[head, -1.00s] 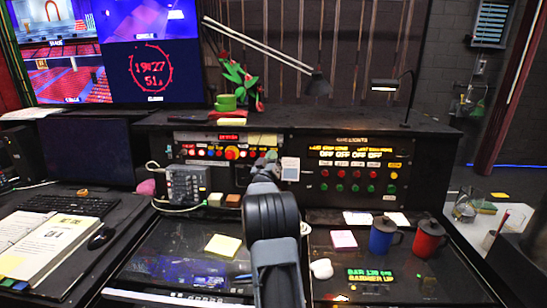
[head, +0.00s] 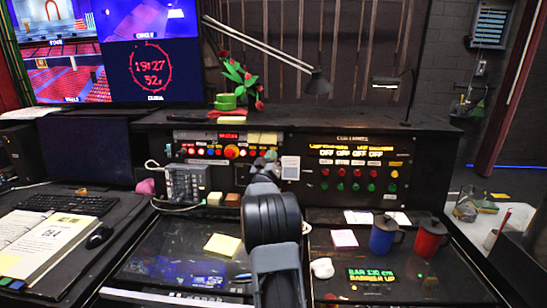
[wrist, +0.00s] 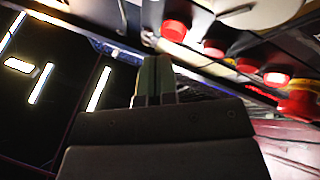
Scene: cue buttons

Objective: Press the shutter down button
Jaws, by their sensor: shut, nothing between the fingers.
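My gripper (head: 268,162) reaches to the control desk in the head view, near the gap between the left button panel (head: 215,138) and the cue lights panel (head: 352,148). In the wrist view my gripper (wrist: 156,68) is shut and empty, its fingers pointing up the picture. Several red buttons (wrist: 214,47) run in a slanting row above and to the right of the fingers. I see no finger clearly touching a button. The labels are too small or blurred to tell which one is shutter down. My arm hides part of the desk front.
A grey phone-like box (head: 187,184) stands left of my arm. A blue mug (head: 383,236) and a red mug (head: 430,237) stand on the right. Yellow notes (head: 222,246) lie on the desk. A lamp (head: 318,85) hangs above. Monitors are at the back left.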

